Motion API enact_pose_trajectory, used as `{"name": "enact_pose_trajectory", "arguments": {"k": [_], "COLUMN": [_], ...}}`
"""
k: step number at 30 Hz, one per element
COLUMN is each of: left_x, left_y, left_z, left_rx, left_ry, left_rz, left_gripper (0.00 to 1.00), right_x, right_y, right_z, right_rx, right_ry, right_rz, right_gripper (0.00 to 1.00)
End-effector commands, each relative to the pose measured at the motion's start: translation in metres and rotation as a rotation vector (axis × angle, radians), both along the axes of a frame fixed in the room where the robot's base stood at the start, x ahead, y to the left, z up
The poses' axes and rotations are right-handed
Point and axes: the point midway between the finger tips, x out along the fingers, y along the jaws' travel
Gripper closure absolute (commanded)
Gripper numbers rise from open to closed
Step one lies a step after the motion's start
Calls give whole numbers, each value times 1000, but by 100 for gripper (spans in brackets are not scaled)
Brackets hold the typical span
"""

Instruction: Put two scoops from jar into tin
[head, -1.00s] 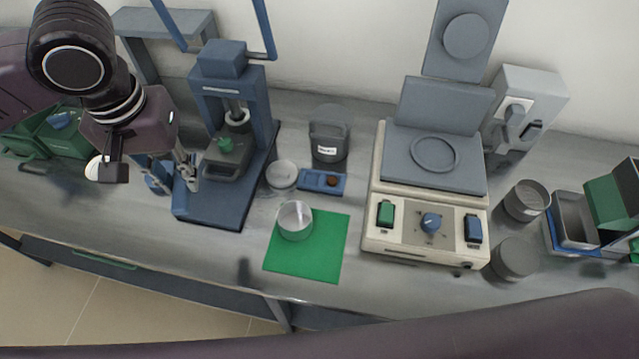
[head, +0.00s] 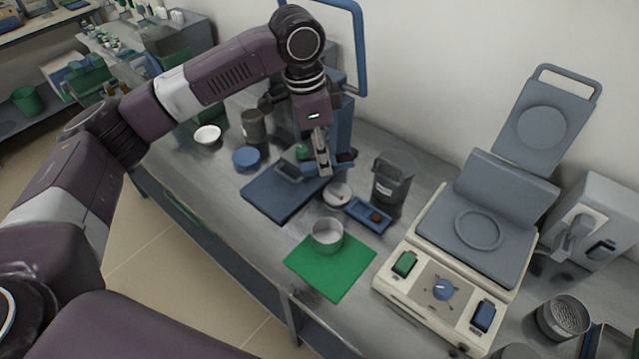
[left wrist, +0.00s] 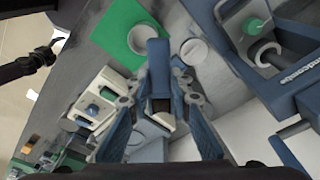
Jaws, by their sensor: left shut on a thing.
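A dark brown open jar (head: 253,125) stands at the back left of the bench, with a blue lid (head: 246,158) in front of it. A round metal tin (head: 327,235) sits on a green mat (head: 332,268); the tin (left wrist: 143,39) and mat also show in the left wrist view. My left gripper (head: 323,160) is above the bench in front of the press, behind the tin. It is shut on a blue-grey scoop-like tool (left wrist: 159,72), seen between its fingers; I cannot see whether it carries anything. A dark part at the left wrist view's left edge looks like my right gripper (left wrist: 45,55).
A blue press (head: 287,197) stands behind the mat. A balance-like instrument (head: 440,290) fills the right. Bare bench lies left of the mat.

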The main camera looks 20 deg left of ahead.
Motion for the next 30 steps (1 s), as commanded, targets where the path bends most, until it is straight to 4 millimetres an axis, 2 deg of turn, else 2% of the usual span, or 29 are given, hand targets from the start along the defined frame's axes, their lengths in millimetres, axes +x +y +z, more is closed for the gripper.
{"name": "enact_pose_trajectory", "arguments": {"k": [6,15,24,30], "left_x": [24,44,41,32], "left_y": [1,6,13,16], "left_z": [-15,-51,-101,-126], "left_rx": [-16,-36,-56,-62], "left_ry": [1,0,6,10], "left_rz": [-305,-741,-1186,-1394], "left_gripper": [100,100,100,100], "right_x": [0,-1,-2,-2], "right_y": [-8,-17,-16,-15], "right_z": [13,27,41,47], "right_rx": [-8,-20,-19,-18], "right_ry": [0,2,4,4], "right_rz": [2,-1,-2,-2], "right_gripper": [27,27,27,27]}}
